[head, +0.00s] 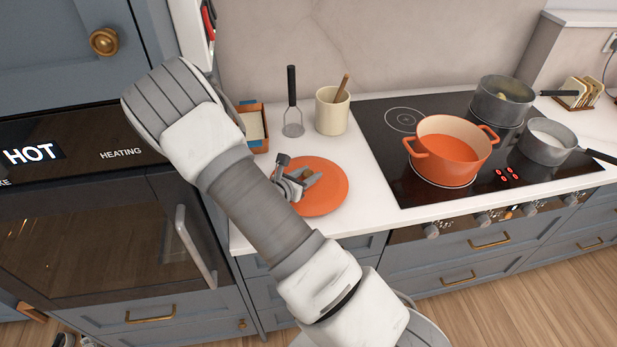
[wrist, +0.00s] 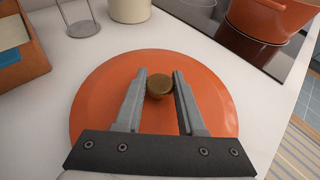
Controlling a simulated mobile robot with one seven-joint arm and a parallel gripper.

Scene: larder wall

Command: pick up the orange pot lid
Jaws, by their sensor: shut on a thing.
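The orange pot lid (head: 334,199) lies on the white counter, left of the cooktop. In the wrist view the lid (wrist: 108,85) fills the middle, with a round brass-coloured knob (wrist: 159,88) on top. My gripper (head: 309,181) is over the lid, and in the wrist view its two grey fingers (wrist: 161,90) stand on either side of the knob, shut on it. The lid looks flat on the counter, though I cannot tell whether a small gap lies under it. My arm hides part of the lid's left side in the head view.
An orange pot (head: 450,160) stands open on the black cooktop (head: 385,130), with two grey pans (head: 503,105) (head: 547,145) beside it. A masher (head: 292,105), a cream utensil crock (head: 332,117) and a wooden box (head: 257,140) stand behind the lid. An oven marked HOT is at left.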

